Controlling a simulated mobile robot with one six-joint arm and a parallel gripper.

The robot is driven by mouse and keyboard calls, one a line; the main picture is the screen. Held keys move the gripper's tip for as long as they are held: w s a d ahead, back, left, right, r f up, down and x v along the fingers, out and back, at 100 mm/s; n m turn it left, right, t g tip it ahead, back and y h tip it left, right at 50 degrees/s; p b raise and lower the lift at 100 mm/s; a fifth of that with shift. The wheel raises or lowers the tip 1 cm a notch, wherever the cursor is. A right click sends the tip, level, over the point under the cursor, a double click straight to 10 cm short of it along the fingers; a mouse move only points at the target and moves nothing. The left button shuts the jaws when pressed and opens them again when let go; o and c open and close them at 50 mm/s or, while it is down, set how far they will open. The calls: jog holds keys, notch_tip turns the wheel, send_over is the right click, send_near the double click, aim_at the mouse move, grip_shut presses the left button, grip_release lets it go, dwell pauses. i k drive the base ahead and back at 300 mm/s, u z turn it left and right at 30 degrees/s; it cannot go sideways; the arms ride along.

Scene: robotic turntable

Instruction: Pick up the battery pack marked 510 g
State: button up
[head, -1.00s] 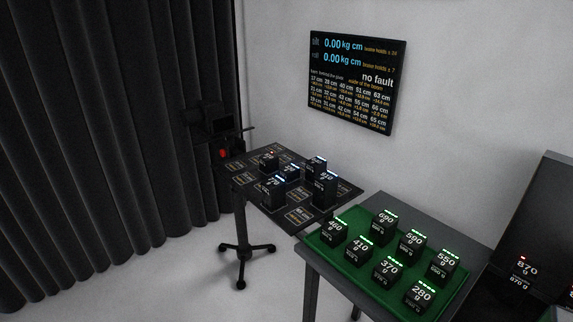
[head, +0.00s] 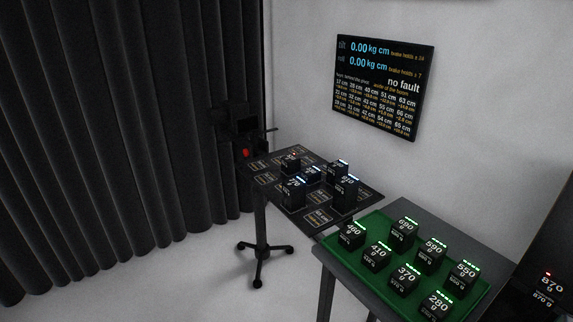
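I cannot make out a pack that clearly reads 510 g. Black battery packs stand on a dark panel (head: 263,179) marked with printed cells. One tall pack (head: 345,193) with a blue-white light strip has a label too small to read surely, perhaps 810 or 510. A wide pack (head: 293,194) at the panel's near left seems to read in the 700s. Smaller packs (head: 291,160) stand behind them, labels unclear. On the green tray (head: 343,253) the labels appear as 460, 690, 410, 590, 370, 550 and 280 g.
The tray lies on a grey table (head: 459,229). A wall screen (head: 385,87) shows 0.00 kg cm and "no fault". A wheeled stand (head: 262,247) is below the panel. Floor is clear at left.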

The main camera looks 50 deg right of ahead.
aim_at(291, 164)
jog(key=i, duration=0.9)
